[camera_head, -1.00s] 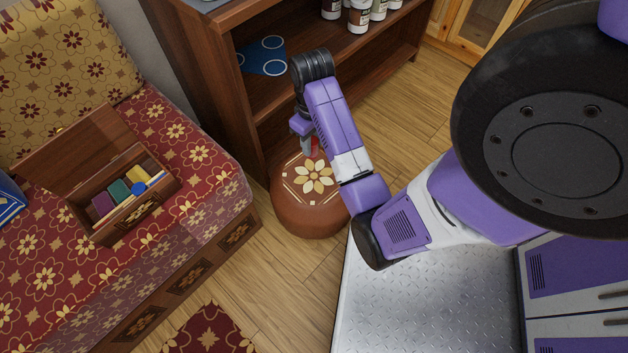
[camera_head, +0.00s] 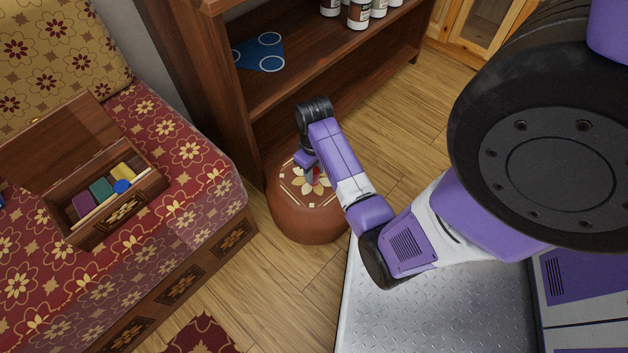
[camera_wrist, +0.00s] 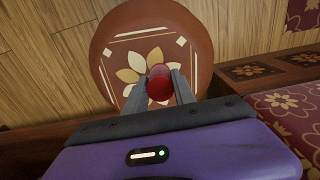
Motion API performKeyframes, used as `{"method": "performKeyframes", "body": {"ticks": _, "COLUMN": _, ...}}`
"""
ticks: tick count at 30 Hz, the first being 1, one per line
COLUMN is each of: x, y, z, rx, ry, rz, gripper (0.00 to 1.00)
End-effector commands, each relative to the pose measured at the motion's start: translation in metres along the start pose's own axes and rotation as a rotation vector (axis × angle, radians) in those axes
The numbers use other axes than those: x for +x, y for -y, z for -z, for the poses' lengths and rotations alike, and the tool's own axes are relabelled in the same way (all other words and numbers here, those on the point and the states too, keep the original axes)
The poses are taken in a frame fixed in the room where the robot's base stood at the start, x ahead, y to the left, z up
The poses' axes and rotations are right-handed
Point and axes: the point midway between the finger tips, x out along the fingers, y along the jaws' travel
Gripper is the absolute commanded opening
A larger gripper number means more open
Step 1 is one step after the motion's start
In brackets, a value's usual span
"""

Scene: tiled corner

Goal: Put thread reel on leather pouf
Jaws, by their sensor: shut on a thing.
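The leather pouf (camera_head: 306,222) is a round brown seat with a flower pattern on top, standing on the wooden floor in front of the shelf. It also shows in the wrist view (camera_wrist: 112,40). My gripper (camera_wrist: 160,84) is shut on the red thread reel (camera_wrist: 159,88), which sits between its two fingers over the flower pattern. In the head view my gripper (camera_head: 313,174) is low over the pouf's top, and only a bit of red shows beside it. I cannot tell whether the reel touches the pouf.
A wooden shelf (camera_head: 225,90) stands right behind the pouf, with bottles (camera_head: 358,14) and a blue board (camera_head: 262,52) on it. At left, an open wooden box (camera_head: 125,208) with several coloured items lies on a red patterned sofa (camera_head: 190,225).

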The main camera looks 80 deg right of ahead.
Motion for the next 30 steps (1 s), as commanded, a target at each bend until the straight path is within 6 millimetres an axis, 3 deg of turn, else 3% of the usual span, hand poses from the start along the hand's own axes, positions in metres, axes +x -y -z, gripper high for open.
{"method": "performKeyframes", "body": {"ticks": 9, "x": 0.041, "y": 0.000, "z": 0.000, "rx": 0.000, "ry": 0.001, "rz": 0.000, "gripper": 0.00}}
{"method": "performKeyframes", "body": {"ticks": 21, "x": 0.044, "y": 0.000, "z": 0.000, "rx": 0.000, "ry": 0.000, "rz": 0.000, "gripper": 0.00}}
{"method": "performKeyframes", "body": {"ticks": 22, "x": 0.043, "y": 0.000, "z": 0.000, "rx": 0.000, "ry": -0.001, "rz": 0.000, "gripper": 0.37}}
{"method": "performKeyframes", "body": {"ticks": 24, "x": 0.043, "y": 0.000, "z": 0.000, "rx": 0.000, "ry": 0.000, "rz": 0.000, "gripper": 0.51}}
{"method": "performKeyframes", "body": {"ticks": 30, "x": 0.043, "y": 0.000, "z": 0.000, "rx": 0.000, "ry": 0.000, "rz": 0.000, "gripper": 0.53}}
